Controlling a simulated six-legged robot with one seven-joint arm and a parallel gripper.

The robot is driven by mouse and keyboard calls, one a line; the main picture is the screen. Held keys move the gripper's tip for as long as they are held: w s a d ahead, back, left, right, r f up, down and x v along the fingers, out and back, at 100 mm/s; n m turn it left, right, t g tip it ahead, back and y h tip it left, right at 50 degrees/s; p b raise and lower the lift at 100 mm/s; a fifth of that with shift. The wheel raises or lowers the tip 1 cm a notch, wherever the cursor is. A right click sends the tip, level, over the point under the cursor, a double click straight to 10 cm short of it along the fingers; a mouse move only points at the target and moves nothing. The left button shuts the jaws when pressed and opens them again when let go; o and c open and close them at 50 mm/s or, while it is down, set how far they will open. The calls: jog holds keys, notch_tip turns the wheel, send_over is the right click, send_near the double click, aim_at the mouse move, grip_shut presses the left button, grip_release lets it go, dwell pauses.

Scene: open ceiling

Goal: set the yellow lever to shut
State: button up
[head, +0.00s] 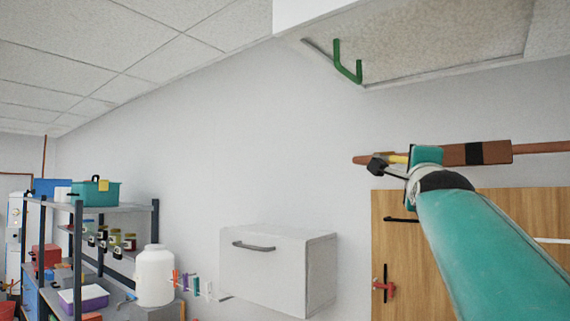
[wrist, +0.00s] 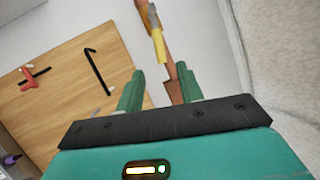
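The yellow lever (head: 398,159) shows as a short yellow piece along a brown pipe (head: 543,147) in the head view, partly hidden by my gripper. In the wrist view the yellow lever (wrist: 158,46) points down toward my gripper, and its end lies near the gap between the fingertips. It looks roughly in line with the pipe there. My gripper (wrist: 160,78) is open, with a green finger on each side and no visible contact with the lever. In the head view my gripper (head: 426,156) is up at the pipe, right of the lever.
A white wall cabinet (head: 278,268) hangs lower left. A green handle (head: 346,64) hangs from an overhead panel. Shelves (head: 118,207) with boxes and jars stand at the left. The wall left of the pipe is clear.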

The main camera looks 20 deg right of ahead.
aim_at(405, 161)
jog(key=x, duration=1)
jog(key=shift+w+d+r, duration=0.1)
jog(key=shift+w, duration=0.05)
grip_shut()
